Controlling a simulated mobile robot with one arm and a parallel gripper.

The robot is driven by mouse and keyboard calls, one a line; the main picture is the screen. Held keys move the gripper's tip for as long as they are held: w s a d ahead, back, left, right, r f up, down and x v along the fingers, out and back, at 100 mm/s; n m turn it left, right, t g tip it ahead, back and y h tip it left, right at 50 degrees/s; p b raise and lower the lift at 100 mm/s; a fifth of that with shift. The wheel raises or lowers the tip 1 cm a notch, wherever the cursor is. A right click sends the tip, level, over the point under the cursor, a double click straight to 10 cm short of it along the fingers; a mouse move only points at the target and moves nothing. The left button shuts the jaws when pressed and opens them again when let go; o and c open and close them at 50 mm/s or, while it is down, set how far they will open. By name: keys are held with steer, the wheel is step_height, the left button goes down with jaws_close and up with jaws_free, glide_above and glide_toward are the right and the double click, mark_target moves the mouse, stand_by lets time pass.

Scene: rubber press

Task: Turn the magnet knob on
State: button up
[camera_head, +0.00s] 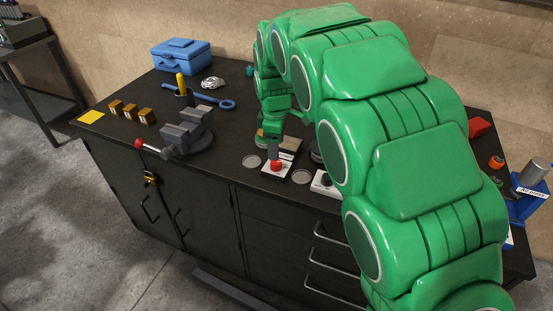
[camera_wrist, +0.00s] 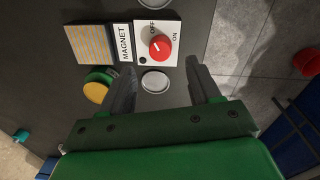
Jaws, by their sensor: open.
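The red magnet knob (camera_wrist: 160,46) sits on a white plate (camera_wrist: 172,60) marked OFF and ON, beside a MAGNET label (camera_wrist: 125,43). A pale mark on the knob lies nearer the OFF lettering than the ON lettering. In the head view the knob (camera_head: 277,166) shows near the bench's front edge, just below my gripper (camera_head: 274,153). In the wrist view my gripper (camera_wrist: 160,73) is open and empty. Its two fingers stand apart, on either side of the knob's line, with the knob beyond their tips. Contact is not visible.
A striped block (camera_wrist: 97,48) lies beside the label, with a green-and-yellow button (camera_wrist: 99,87) near it. A grey disc (camera_wrist: 155,82) lies close to the plate. On the bench, a grey vise (camera_head: 188,130) stands left, with brass blocks (camera_head: 131,112) and a blue toolbox (camera_head: 181,56) beyond.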

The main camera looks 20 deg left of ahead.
mark_target(276, 165)
steer(key=f, duration=0.6)
steer(key=shift+w+f, duration=0.2)
steer(key=c, duration=1)
steer(key=shift+c, duration=0.2)
